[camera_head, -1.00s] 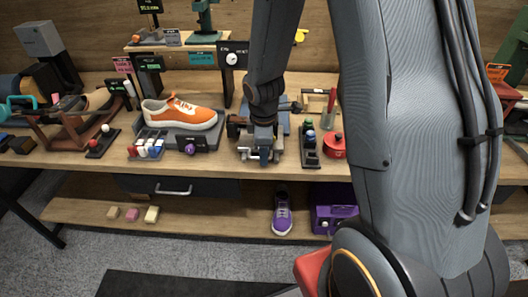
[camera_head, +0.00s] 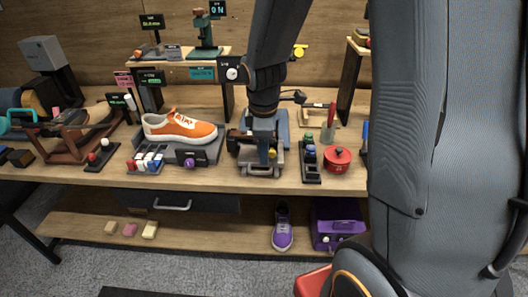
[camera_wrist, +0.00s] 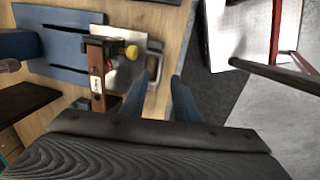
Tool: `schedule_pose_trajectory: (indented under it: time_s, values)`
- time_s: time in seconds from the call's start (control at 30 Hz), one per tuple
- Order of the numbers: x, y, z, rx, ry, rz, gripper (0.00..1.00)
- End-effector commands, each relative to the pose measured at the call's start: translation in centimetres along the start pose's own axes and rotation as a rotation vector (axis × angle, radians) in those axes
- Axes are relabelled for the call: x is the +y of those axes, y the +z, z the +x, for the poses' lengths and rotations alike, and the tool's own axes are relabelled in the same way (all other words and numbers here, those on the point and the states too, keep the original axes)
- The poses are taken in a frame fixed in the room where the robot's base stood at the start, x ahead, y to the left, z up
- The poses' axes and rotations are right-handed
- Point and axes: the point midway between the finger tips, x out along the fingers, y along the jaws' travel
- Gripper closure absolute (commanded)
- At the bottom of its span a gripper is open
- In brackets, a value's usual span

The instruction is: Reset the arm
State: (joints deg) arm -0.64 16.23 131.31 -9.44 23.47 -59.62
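My gripper (camera_head: 264,162) points down at the front of the workbench, over or just in front of a device with a blue plate. The device's brown clamp bar (camera_wrist: 96,75) and yellow knob (camera_wrist: 131,53) lie just left of the fingers there. My arm comes down from the top of the head view and hides part of the device. I cannot tell the exact height of the fingertips above the bench.
An orange sneaker (camera_head: 180,126) sits on a grey stand left of my gripper. A rack of bottles (camera_head: 310,160) and a red pot (camera_head: 337,160) stand close on the right. A purple sneaker (camera_head: 283,228) and purple box (camera_head: 337,224) are on the lower shelf.

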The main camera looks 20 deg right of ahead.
Motion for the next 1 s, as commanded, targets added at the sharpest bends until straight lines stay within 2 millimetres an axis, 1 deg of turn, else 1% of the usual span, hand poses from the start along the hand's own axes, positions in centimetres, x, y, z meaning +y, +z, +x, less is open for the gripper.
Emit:
schedule_pose_trajectory:
  time_s: [0.27,0.37,0.47,0.7,0.8,0.9,1.0]
  values:
    - [0.0,0.0,0.0,0.0,0.0,0.0,0.72]
    - [-0.5,0.2,-0.3,0.002,-0.002,0.057,0.72]
    - [-1.9,0.6,-0.9,0.007,-0.01,0.216,0.72]
    - [-7.2,2.2,-2.8,0.014,-0.048,0.79,0.72]
    - [-8.9,2.6,-3.3,0.012,-0.062,0.986,0.72]
    - [-10.1,3.0,-3.6,0.01,-0.073,1.12,0.72]
    - [-10.7,3.1,-3.7,0.007,-0.078,1.188,0.72]
